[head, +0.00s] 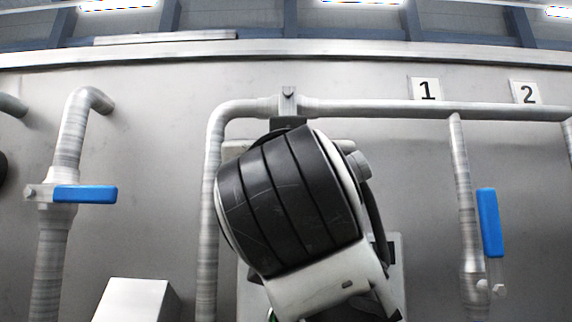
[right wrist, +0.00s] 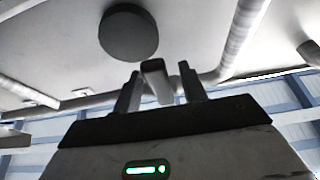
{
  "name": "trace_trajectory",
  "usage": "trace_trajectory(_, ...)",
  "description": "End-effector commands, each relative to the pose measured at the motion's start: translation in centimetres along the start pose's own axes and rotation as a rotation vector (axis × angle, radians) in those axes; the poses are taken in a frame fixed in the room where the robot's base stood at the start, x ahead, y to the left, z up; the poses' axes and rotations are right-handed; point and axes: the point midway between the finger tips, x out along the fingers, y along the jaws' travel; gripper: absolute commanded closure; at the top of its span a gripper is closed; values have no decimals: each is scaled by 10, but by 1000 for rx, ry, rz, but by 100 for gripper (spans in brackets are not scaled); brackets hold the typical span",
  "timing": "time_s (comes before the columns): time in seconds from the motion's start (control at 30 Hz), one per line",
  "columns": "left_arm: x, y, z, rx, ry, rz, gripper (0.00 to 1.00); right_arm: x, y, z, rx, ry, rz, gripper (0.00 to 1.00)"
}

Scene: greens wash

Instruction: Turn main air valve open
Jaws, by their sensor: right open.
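A valve body (head: 288,103) sits on the horizontal pipe in the upper middle of the head view. My right arm covers the area just below it and hides any handle there. In the right wrist view my right gripper (right wrist: 160,85) is open, its two fingers apart. A grey, blocky piece (right wrist: 154,72) shows between the fingers, in front of the pipe; it may be the valve's handle, and I cannot tell whether they touch it. My right gripper's fingers are hidden in the head view. My left gripper is not in view.
Blue-handled valves stand at left (head: 85,194), handle level, and at right (head: 490,222), handle upright. Plates "1" (head: 426,90) and "2" (head: 525,93) are above the pipe. A dark round disc (right wrist: 128,32) is near the fingers. A pale box (head: 135,299) is at lower left.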

Motion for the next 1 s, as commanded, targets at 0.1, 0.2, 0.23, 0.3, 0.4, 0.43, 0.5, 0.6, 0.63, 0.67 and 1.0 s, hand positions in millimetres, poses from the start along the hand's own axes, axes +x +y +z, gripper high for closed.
trace_trajectory(0.1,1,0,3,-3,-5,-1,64,0,0,0,0,0,0,58)
trace_trajectory(0.2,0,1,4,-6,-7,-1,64,0,0,0,0,0,0,58)
trace_trajectory(0.23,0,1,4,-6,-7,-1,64,0,0,0,0,0,0,58)
trace_trajectory(0.3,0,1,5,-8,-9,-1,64,0,0,0,0,0,0,78)
trace_trajectory(0.4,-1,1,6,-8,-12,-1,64,0,0,0,0,0,0,100)
trace_trajectory(0.43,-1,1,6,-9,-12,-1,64,0,0,0,0,0,0,100)
trace_trajectory(0.5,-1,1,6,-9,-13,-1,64,0,0,0,0,0,0,100)
trace_trajectory(0.6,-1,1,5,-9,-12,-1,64,0,1,0,-6,0,-2,100)
trace_trajectory(0.63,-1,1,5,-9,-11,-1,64,0,1,0,-10,0,-4,100)
trace_trajectory(0.67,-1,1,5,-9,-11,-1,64,0,2,0,-14,1,-6,100)
trace_trajectory(1.0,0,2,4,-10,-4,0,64,0,16,-2,-175,3,-73,100)
